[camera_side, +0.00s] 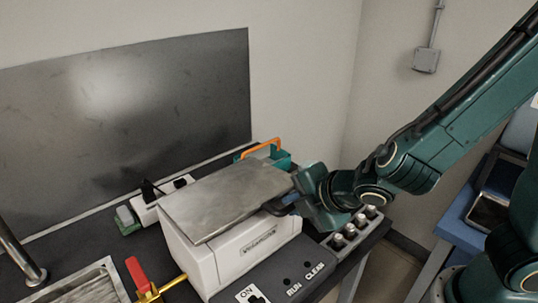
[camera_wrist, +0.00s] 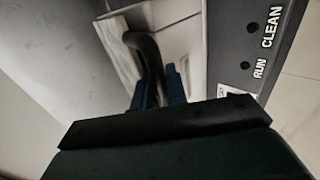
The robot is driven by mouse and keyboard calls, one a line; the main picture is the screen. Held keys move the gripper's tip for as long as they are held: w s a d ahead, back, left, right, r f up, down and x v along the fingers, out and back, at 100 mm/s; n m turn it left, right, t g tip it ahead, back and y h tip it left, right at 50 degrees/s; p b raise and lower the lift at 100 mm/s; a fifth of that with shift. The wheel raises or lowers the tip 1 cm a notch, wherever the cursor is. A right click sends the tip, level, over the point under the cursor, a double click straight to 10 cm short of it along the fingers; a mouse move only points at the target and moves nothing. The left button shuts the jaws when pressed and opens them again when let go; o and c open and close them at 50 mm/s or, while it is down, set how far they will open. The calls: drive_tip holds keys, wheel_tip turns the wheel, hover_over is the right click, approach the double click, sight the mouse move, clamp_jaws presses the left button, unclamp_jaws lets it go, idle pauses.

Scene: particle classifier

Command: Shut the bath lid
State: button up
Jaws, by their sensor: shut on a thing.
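The bath (camera_side: 245,250) is a white box on the dark bench. Its flat grey metal lid (camera_side: 225,195) lies over the top, slightly tilted, with the right edge seeming a little above the box; I cannot tell how wide the gap is. My gripper (camera_side: 282,206) is at the lid's right edge, shut on the dark lid handle. In the wrist view, the curved black handle (camera_wrist: 148,52) runs up from between my blue fingers (camera_wrist: 160,92), with the white bath (camera_wrist: 188,45) behind it. The handle is mostly hidden in the side view.
A panel marked ON, RUN and CLEAN (camera_side: 290,277) is in front of the bath. A rack of small bottles (camera_side: 352,230) stands to the right. A red-handled brass valve (camera_side: 138,275) and a metal tray (camera_side: 85,285) are at left. A teal carrier with orange handle (camera_side: 262,148) is behind.

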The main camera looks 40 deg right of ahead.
drive_tip(key=shift+f, duration=0.5)
idle(0.7)
drive_tip(key=o, duration=0.7)
drive_tip(key=shift+r, duration=0.15)
drive_tip(key=shift+s+d+r+m, duration=0.25)
drive_tip(key=shift+d+r+m, duration=0.1)
drive_tip(key=shift+r+m, duration=0.05)
drive_tip(key=s+d+r+m+g, duration=0.1)
drive_tip(key=s+d+r+m, duration=0.3)
drive_tip(key=s+m, duration=0.1)
drive_tip(key=s+d+r+m+g, duration=0.1)
drive_tip(key=s+d+r+m, duration=0.3)
drive_tip(key=s+m, duration=0.2)
drive_tip(key=s+d+r+m+g, duration=0.1)
drive_tip(key=s+d+r+m, duration=0.3)
drive_tip(key=s+m, duration=0.2)
drive_tip(key=shift+d+r+g, duration=0.3)
drive_tip(key=shift+d+r, duration=0.05)
drive_tip(key=shift+d, duration=0.05)
